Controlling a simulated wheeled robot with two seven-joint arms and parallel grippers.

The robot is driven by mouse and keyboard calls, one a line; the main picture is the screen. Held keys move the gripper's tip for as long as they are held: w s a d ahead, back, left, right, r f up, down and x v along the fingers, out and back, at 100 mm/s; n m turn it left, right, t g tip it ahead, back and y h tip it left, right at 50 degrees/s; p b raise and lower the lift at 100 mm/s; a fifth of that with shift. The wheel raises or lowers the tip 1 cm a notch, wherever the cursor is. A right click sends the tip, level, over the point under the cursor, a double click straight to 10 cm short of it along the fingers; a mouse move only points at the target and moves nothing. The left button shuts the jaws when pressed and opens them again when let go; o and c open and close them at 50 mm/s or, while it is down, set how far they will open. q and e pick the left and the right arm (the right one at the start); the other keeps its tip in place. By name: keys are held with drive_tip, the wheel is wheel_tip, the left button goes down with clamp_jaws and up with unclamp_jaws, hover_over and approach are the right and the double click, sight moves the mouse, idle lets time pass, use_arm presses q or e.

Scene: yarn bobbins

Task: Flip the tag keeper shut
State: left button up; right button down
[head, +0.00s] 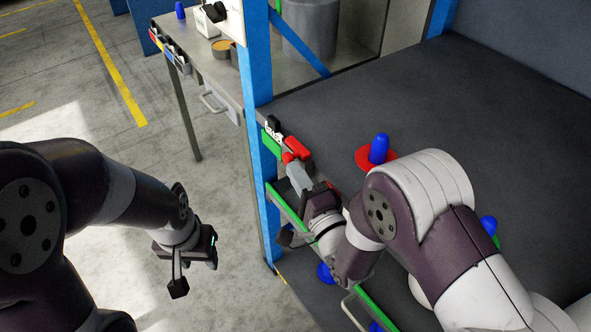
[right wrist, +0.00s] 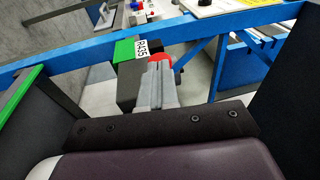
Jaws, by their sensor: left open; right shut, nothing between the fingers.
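The tag keeper appears to be the red piece (head: 297,148) beside a green tag holder (head: 271,135) by the blue post. A white tag (right wrist: 149,46) with black print shows there in the right wrist view, next to the green holder (right wrist: 124,50). My right gripper (head: 294,171) is shut and empty, its grey fingertips (right wrist: 160,70) right at the red piece (right wrist: 160,57). The fingers hide part of the red piece, so I cannot tell whether they touch it or whether it is flipped shut. My left gripper (head: 196,268) is open and empty over the floor.
A blue post (head: 257,70) stands left of the dark shelf surface (head: 340,110). A blue bobbin (head: 379,148) on a red base stands on that surface, and another blue top (head: 488,225) shows behind my right arm. A side table (head: 200,65) stands at upper left.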

sight(285, 162)
drive_tip(key=x, duration=0.1)
drive_tip(key=b+x, duration=0.1)
drive_tip(key=x, duration=0.1)
drive_tip(key=shift+w+a+f+b, duration=0.25)
drive_tip(key=shift+a+f+b, duration=0.05)
drive_tip(key=shift+a, duration=0.2)
drive_tip(key=shift+r, duration=0.2)
